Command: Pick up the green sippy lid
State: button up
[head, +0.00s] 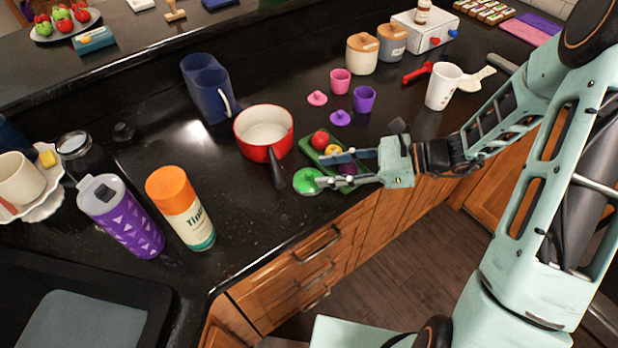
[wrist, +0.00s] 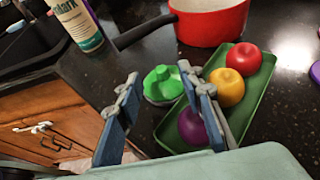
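The green sippy lid (head: 307,181) lies on the dark counter near its front edge, just left of the green tray. In the wrist view the lid (wrist: 163,84) shows ahead of my fingers, roughly between their tips. It has a raised spout on top. My gripper (head: 322,170) is open, with its two fingers spread and pointing left toward the lid. In the wrist view my gripper (wrist: 160,85) has nothing between its fingers. One finger overlaps the tray in the picture; I cannot tell whether it touches the tray or the lid.
The green tray (wrist: 228,135) holds red, yellow and purple fruit-like pieces. Pink and purple cups (head: 364,99) with lids stand farther back. A spray can (head: 181,208) and purple tumbler stand left.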

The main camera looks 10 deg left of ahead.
aim_at(312, 173)
jog(key=shift+p+x, duration=0.4)
jog(key=shift+x, duration=2.3)
jog(key=shift+d+f, duration=0.1)
jog(key=shift+f, duration=0.05)
grip_shut()
